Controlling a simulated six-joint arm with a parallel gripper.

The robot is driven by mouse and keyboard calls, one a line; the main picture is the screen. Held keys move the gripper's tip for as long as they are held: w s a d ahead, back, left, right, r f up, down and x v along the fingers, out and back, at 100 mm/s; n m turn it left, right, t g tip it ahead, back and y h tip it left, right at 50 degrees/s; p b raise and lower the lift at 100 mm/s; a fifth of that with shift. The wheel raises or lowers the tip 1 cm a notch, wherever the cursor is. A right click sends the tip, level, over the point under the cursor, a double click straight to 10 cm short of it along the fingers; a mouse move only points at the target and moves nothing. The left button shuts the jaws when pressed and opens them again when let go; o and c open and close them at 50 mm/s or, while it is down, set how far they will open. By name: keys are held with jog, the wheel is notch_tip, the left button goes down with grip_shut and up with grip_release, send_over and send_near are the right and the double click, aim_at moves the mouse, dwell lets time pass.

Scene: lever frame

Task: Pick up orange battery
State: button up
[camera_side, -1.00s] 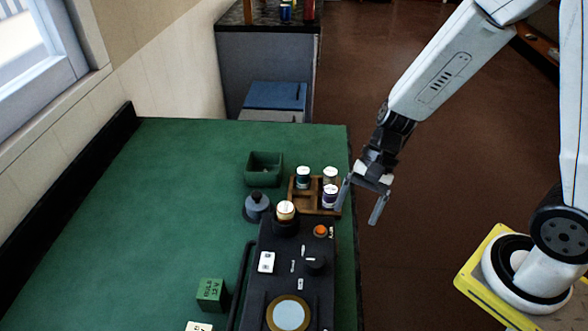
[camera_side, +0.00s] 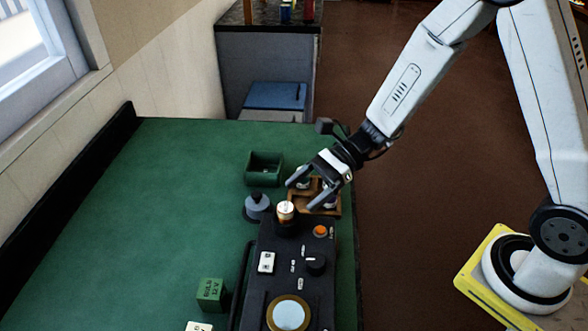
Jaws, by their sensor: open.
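A short cylinder with a cream top and tan-orange side (camera_side: 286,210) stands upright in a dark round holder on the black panel; it is the closest match to the orange battery, but its colour is hard to tell. My gripper (camera_side: 301,196) is open, its fingers pointing down-left. In the picture it is just above and right of that cylinder, apart from it. My gripper overlaps the wooden rack (camera_side: 328,211) and hides most of the pale-topped cylinders in it.
The black panel (camera_side: 270,292) carries an orange round button (camera_side: 320,231), a knob and a round pale disc. A grey knobbed object (camera_side: 256,205), a green bin (camera_side: 264,169) and a green block (camera_side: 211,294) are nearby. The left of the green table is clear.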

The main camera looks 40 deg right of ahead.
aim_at(288, 206)
jog(key=shift+x, duration=1.05)
jog(key=shift+x, duration=2.55)
grip_shut()
